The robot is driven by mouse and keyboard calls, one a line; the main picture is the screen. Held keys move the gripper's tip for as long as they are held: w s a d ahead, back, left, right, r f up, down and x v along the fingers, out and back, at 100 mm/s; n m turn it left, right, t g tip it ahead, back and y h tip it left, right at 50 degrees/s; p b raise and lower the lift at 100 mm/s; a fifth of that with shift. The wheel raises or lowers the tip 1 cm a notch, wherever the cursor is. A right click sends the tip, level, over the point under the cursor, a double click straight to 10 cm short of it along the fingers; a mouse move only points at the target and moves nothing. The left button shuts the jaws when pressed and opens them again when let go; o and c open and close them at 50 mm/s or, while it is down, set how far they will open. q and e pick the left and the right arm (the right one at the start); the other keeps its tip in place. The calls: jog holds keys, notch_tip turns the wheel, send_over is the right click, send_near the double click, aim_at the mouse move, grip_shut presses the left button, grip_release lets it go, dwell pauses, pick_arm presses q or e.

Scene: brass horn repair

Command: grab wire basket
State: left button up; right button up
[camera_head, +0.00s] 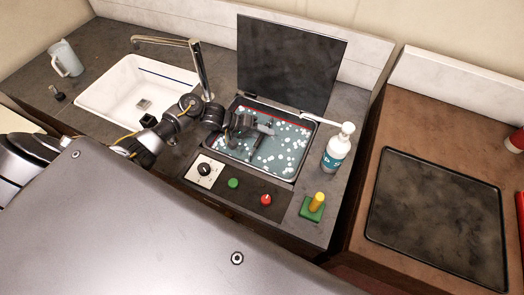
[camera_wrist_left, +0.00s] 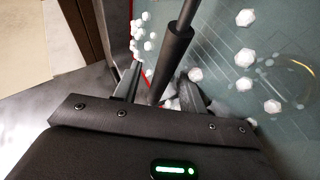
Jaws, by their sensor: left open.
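A bath (camera_head: 291,171) of bluish liquid with white foam blobs sits in the counter under a raised dark lid. The wire basket is mostly hidden under the liquid; faint mesh lines (camera_wrist_left: 225,50) show in the left wrist view. A dark rod-like handle with a thicker black grip (camera_wrist_left: 176,48) rises there, seemingly the basket's. My left gripper (camera_head: 257,136) is over the bath. In the wrist view its open fingers (camera_wrist_left: 160,92) stand on either side of the black grip; contact is unclear. My right gripper is out of view.
The raised lid (camera_head: 290,60) stands behind the bath. A white pump bottle (camera_head: 337,150) stands close on the right. A knob (camera_head: 204,170), green button (camera_head: 233,183), red button (camera_head: 266,200) and yellow peg (camera_head: 317,201) line the front. A sink (camera_head: 120,90) is left.

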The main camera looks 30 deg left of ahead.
pick_arm(q)
jog(key=shift+c, duration=0.4)
grip_shut()
jog(key=shift+r, duration=0.15)
